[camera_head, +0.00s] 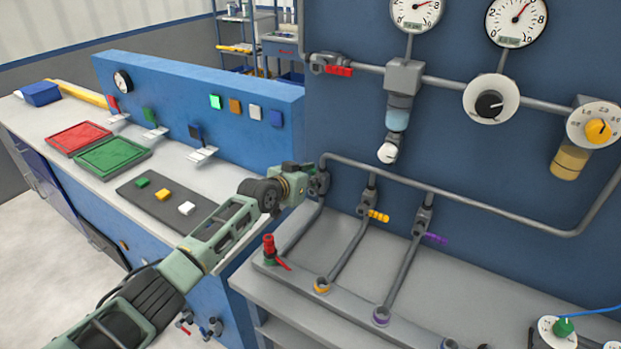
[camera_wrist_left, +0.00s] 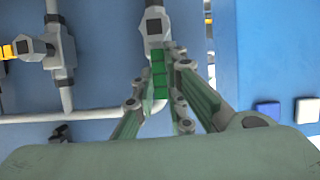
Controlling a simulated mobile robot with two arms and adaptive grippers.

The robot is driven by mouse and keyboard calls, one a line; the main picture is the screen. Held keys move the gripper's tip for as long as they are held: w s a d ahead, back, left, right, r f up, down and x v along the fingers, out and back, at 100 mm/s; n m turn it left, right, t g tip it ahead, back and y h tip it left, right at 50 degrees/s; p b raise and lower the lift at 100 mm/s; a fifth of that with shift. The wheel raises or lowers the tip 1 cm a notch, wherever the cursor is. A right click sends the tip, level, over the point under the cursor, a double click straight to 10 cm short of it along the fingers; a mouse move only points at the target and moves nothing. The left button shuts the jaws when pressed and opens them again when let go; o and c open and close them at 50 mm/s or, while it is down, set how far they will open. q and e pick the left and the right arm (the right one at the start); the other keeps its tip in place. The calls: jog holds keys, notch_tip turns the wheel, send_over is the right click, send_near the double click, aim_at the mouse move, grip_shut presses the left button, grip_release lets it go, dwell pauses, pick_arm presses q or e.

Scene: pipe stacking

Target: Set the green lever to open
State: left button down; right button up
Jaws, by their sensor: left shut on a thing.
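The green lever (camera_wrist_left: 159,75) shows in the left wrist view as a ridged green handle below its grey valve body (camera_wrist_left: 154,24). My left gripper (camera_wrist_left: 170,72) is shut on it, with its fingers on either side. In the head view my left gripper (camera_head: 299,176) is at the leftmost valve (camera_head: 320,183) on the wall pipe and hides the green lever. I cannot tell the lever's exact angle to its pipe. My right gripper is not in view.
Valves with a yellow lever (camera_head: 378,215) and a purple lever (camera_head: 435,238) stand to the right. A red lever (camera_head: 270,246) is in front, below my gripper. A blue panel (camera_head: 200,100) with coloured buttons stands behind, left, with trays (camera_head: 112,155) on the counter.

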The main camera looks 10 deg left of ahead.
pick_arm(q)
jog(key=c, duration=1.8)
grip_release()
jog(key=shift+a, duration=0.1)
jog(key=v, duration=1.2)
jog(key=shift+w, duration=0.1)
